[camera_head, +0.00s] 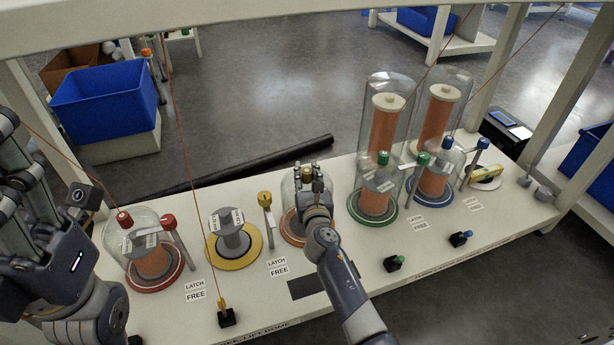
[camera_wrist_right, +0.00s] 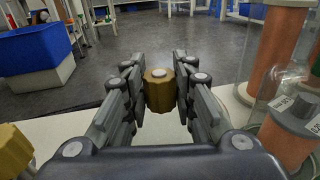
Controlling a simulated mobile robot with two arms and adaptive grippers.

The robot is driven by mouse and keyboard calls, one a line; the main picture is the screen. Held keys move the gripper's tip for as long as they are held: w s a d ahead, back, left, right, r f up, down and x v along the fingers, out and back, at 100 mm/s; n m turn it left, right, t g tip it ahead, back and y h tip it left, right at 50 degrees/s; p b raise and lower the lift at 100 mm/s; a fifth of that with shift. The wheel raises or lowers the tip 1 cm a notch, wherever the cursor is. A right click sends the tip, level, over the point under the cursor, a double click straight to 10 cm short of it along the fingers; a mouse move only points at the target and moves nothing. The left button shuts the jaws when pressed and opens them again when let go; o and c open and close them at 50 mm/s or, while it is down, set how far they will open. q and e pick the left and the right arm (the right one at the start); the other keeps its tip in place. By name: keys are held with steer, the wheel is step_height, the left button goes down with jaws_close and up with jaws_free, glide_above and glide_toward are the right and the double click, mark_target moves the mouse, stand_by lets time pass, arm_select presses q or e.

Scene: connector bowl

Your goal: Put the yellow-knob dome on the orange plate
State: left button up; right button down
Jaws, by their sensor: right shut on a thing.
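The yellow-knob dome is clear glass (camera_head: 288,190), seen over the orange plate (camera_head: 292,238) in the head view. My right gripper (camera_head: 308,172) is above it, shut on its yellow knob (camera_wrist_right: 159,90), which sits between the fingers in the right wrist view. My arm hides much of the dome and plate, and I cannot tell whether the dome's rim touches the plate. The yellow plate (camera_head: 235,263) to the left bears a grey cylinder (camera_head: 233,238) and no dome. My left gripper is partly in view at the left edge; its fingertips are unclear.
A red-knob dome (camera_head: 118,238) stands on the red plate at left. Tall glass domes (camera_head: 385,100) over orange columns stand close on the right, by green and blue plates. A yellow-topped post (camera_head: 265,205) stands just left of my right gripper. Small black blocks line the front.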

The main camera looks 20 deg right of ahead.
steer(key=c, duration=1.8)
jaws_free()
steer(key=shift+f, duration=0.15)
steer(key=o, duration=0.5)
